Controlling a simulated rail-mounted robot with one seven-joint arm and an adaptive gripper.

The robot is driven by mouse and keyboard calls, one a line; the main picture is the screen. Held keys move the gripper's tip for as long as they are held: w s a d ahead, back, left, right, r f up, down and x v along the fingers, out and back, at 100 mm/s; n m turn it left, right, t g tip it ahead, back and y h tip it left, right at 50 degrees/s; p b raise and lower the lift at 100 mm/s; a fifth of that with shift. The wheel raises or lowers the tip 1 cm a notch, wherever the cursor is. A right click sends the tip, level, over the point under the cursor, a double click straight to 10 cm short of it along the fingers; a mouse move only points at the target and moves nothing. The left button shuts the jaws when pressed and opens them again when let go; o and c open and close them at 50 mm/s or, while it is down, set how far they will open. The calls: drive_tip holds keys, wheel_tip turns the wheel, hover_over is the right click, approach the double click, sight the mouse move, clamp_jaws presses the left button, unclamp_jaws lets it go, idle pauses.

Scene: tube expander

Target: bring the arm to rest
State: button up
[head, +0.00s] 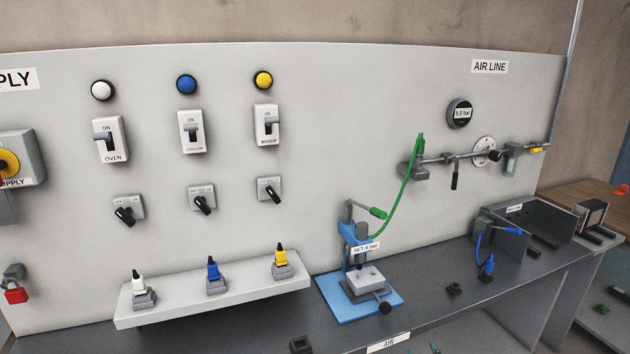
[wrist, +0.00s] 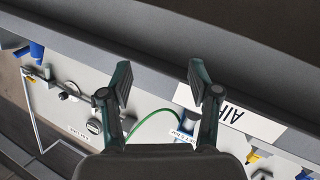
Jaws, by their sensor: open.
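My gripper (wrist: 160,82) shows in the wrist view with its two dark fingers spread apart and nothing between them. Beyond the fingers are the grey bench edge and a white label (wrist: 252,122) reading "AIR", seen upside down. The green hose (wrist: 150,118) and part of the blue press (wrist: 186,97) show behind and between the fingers. No finger visibly holds anything. In the head view I cannot make out my arm or gripper.
The blue press (head: 358,252) stands on the dark bench (head: 425,268), joined by a green hose (head: 406,195) to the air line. A shelf (head: 180,304) with several coloured plugs is at left. A blue plug (head: 487,268) stands at right. Switches and knobs cover the panel.

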drive_tip(key=s+a+f+m+g+h, duration=0.1)
drive_tip(key=s+a+f+m+g, duration=0.1)
drive_tip(key=s+f+g, duration=0.5)
drive_tip(key=s+a+f+m+g+h, duration=0.25)
drive_tip(key=s+f, duration=0.65)
drive_tip(key=f, duration=0.5)
drive_tip(key=s+a+f+g+y, duration=0.1)
drive_tip(key=s+a+g, duration=0.2)
drive_tip(key=s, duration=0.7)
drive_tip(key=s+a+f+g+y, duration=0.1)
drive_tip(key=s+a+g, duration=0.3)
drive_tip(key=s, duration=0.5)
drive_tip(key=s+a+f+g+y, duration=0.1)
drive_tip(key=s+a+g, duration=0.3)
drive_tip(key=s, duration=0.6)
drive_tip(key=shift+s+a+f+n+g+y+p, duration=0.15)
drive_tip(key=shift+s+f+n+g+y+p, duration=0.25)
drive_tip(key=shift+f+g, duration=0.4)
